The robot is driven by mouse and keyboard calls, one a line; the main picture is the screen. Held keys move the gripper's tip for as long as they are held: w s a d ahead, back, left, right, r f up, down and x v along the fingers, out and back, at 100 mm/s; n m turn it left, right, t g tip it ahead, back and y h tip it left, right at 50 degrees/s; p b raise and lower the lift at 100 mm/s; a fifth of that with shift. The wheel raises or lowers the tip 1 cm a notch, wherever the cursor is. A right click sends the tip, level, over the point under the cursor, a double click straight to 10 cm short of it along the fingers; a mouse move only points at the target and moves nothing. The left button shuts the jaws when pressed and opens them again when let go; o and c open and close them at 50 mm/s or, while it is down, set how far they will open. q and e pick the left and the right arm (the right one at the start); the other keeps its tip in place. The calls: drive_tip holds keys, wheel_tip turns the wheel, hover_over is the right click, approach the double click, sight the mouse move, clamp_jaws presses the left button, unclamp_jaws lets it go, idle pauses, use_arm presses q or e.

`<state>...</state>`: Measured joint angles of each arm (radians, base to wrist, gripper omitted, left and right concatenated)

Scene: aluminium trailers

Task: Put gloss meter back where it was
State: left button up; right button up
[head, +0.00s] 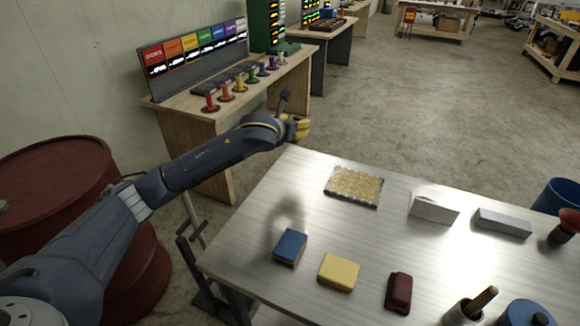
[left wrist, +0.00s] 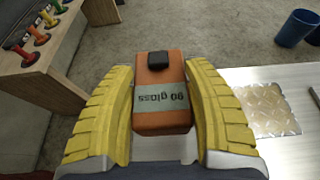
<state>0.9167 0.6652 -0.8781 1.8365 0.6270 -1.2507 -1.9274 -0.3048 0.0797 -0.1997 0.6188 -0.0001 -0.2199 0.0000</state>
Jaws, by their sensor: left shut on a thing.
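The gloss meter (left wrist: 163,115) is an orange box with a grey-green label reading "90 gloss" and a dark knob on its far end. It shows in the left wrist view between the yellow fingers of my left gripper (left wrist: 162,75), which is shut on it. In the head view my left gripper (head: 300,127) is raised beyond the far left corner of the metal table, near the wooden bench. The gloss meter cannot be made out there, hidden by the hand. My right gripper is in neither view.
The metal table (head: 262,215) carries a patterned plate (head: 355,186), a blue block (head: 290,246), a yellow block (head: 339,272), a dark red block (head: 398,292) and several other items. The wooden bench (head: 215,160) holds coloured pegs. A red drum (head: 55,180) stands left.

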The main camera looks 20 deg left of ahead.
use_arm(q)
wheel_tip(320, 180, down, 16)
drive_tip(key=shift+r, duration=0.1)
idle(0.6)
drive_tip(key=o, duration=1.4)
drive_tip(key=shift+f, duration=0.2)
drive_tip(key=shift+o, duration=0.2)
drive_tip(key=shift+r, duration=0.15)
drive_tip(key=v, duration=1.2)
